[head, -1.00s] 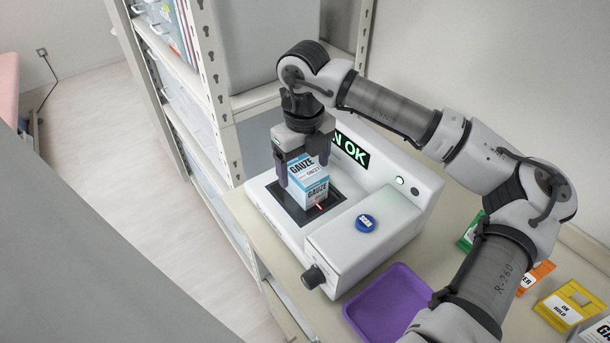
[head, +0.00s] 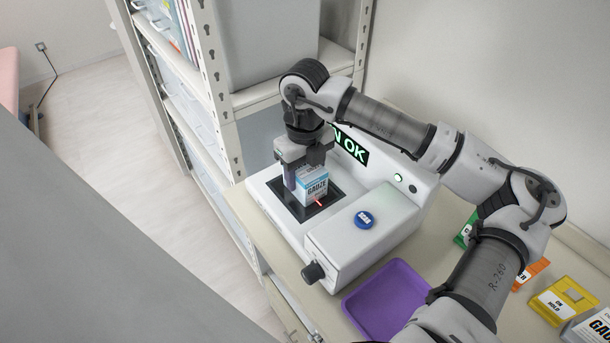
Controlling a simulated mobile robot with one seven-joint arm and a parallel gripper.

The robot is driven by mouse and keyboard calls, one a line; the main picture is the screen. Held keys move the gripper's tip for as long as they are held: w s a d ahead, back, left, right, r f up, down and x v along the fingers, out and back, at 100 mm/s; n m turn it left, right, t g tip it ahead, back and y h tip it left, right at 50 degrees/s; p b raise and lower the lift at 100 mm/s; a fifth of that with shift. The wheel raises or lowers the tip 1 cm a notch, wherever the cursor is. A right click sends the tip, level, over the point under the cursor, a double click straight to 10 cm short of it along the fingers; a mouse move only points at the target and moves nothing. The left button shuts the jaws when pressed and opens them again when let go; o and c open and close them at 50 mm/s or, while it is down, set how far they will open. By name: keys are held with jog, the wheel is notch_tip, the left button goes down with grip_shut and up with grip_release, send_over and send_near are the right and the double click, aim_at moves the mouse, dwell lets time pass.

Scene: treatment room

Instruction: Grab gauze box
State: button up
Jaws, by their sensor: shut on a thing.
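The gauze box (head: 316,189) is white with a blue band and a "GAUZE" label. It is at the dark square plate (head: 287,203) of the white scanner (head: 335,245). My gripper (head: 306,173) points down over the box, with a purple-grey finger on its left side. It is shut on the box; the far finger is partly hidden. I cannot tell whether the box's underside touches the plate. A red light mark shows at its lower front edge.
A lit green display (head: 352,149), partly hidden, ends in "N OK". A blue button (head: 364,220) is on the scanner. A purple tray (head: 385,300) stands in front. A yellow "ON HOLD" holder (head: 562,299) and another gauze box (head: 592,328) are at right. Shelving (head: 222,100) stands close behind.

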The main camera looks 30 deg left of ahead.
aim_at(305, 166)
jog(key=shift+r, duration=0.1)
notch_tip(305, 166, up, 19)
jog(key=b, duration=0.4)
jog(key=shift+r, duration=0.2)
